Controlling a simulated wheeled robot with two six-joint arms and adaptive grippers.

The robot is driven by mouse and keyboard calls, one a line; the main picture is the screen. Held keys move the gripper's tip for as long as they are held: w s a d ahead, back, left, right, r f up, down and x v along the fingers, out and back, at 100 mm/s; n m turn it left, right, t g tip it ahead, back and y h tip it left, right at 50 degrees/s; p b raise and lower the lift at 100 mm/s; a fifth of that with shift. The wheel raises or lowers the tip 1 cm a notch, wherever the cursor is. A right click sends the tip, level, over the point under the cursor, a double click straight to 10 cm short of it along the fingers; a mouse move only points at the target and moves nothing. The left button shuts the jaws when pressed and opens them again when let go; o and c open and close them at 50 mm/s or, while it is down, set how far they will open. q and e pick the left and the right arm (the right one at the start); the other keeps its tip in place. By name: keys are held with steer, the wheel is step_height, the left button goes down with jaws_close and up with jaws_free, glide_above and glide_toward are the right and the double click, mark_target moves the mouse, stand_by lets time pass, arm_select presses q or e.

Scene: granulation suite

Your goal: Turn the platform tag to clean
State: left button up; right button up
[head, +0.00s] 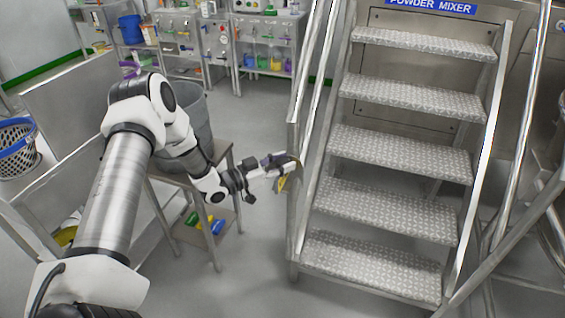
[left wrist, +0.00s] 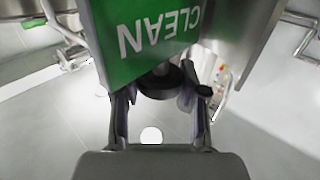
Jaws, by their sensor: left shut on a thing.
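The platform tag (left wrist: 152,32) shows in the left wrist view as a green plate with white lettering reading CLEAN, upside down in that picture. A dark round piece (left wrist: 160,82) sits just under its edge, between my fingers. My left gripper (left wrist: 160,98) is shut on the tag, though the exact contact is partly hidden. In the head view my left gripper (head: 284,168) is at the left post of the metal stairs. A small yellow patch (head: 283,184) shows beside its fingertips there; the tag's face cannot be read in that view. My right gripper is not in view.
Metal stairs (head: 399,140) with patterned treads rise to the right, below a blue POWDER MIXER sign (head: 431,5). A small table (head: 217,160) with a grey bin (head: 196,110) stands behind my left arm. Shelves of containers (head: 266,50) are at the back. Open floor lies before the stairs.

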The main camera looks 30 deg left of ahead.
arm_select(q)
steer(key=shift+n+t+y+b, duration=0.35)
steer(key=shift+n+y, duration=0.25)
steer(key=shift+y, duration=0.3)
steer(key=shift+d+f+n+t+y+b, duration=0.1)
steer(key=shift+n+t+y+b, duration=0.35)
steer(key=shift+n+y, duration=0.5)
steer(key=shift+n+t+y+b, duration=0.2)
steer(key=shift+n+y+b, duration=0.35)
steer(key=shift+y, duration=0.8)
steer(key=n+y+b, duration=0.2)
steer(key=n+y, duration=0.1)
steer(key=y, duration=0.2)
steer(key=shift+y+b, duration=0.3)
steer(key=shift+b, duration=0.05)
steer(key=n+g+y+b, duration=0.1)
steer(key=n+y, duration=0.1)
steer(key=y, duration=0.1)
steer(key=shift+n, duration=0.3)
steer(key=n+g+y+b, duration=0.1)
steer(key=n+g+y, duration=0.1)
steer(key=n+y, duration=0.1)
steer(key=shift+g+y, duration=0.4)
steer(key=shift+y, duration=0.2)
steer(key=shift+r+n+g+y+b, duration=0.2)
steer(key=shift+n+g+y+b, duration=0.15)
steer(key=shift+n+g+y, duration=1.85)
steer(key=shift+g, duration=0.3)
steer(key=o, duration=1.2)
steer(key=shift+c, duration=0.2)
